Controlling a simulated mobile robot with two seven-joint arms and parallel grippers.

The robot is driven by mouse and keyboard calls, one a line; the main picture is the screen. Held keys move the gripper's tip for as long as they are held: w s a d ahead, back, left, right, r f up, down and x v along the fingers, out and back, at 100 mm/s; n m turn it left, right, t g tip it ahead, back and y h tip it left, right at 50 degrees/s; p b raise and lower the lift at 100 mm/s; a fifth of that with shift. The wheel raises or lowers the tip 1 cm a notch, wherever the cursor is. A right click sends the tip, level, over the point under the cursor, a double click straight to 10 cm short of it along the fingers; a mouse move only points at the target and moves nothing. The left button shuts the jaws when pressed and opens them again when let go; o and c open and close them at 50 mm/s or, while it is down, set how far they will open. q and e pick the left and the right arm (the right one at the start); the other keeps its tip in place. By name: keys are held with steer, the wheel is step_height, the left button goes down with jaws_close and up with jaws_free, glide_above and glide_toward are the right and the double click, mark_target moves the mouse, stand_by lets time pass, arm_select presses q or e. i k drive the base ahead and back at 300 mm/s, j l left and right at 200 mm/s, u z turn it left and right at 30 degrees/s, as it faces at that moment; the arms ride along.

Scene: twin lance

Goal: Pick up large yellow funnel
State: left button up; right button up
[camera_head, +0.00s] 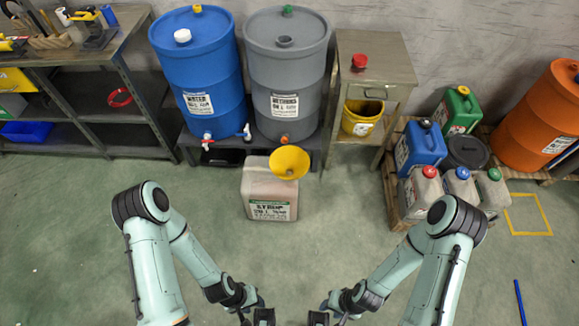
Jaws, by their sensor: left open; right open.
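The large yellow funnel (289,162) sits at the top right of a pale pinkish jerrycan (262,197) labelled syrup, which stands on the floor in front of the drums. Its wide mouth faces up; its spout is hidden. My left gripper (262,317) is at the bottom edge of the view, partly cut off, open and apart from the funnel. My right gripper (322,317) is also at the bottom edge, partly cut off, open and empty as far as shows. Both are nearer to me than the jerrycan.
A blue drum (200,75) and a grey drum (288,80) stand on a low rack behind the jerrycan. A small table (375,65) with a yellow bucket (361,117) is right of them. Several canisters (420,147) stand at right. The floor (335,235) in front is clear.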

mark_target(284, 159)
steer(key=i+j+z, duration=0.15)
steer(key=j, duration=0.2)
steer(key=i+j+z, duration=0.1)
steer(key=i+j, duration=0.15)
steer(key=i+j+z, duration=0.15)
steer(key=j, duration=0.3)
steer(key=i+j+z, duration=0.15)
steer(key=j, duration=0.25)
steer(key=i+j+z, duration=0.1)
steer(key=j, duration=0.3)
steer(key=i, duration=0.1)
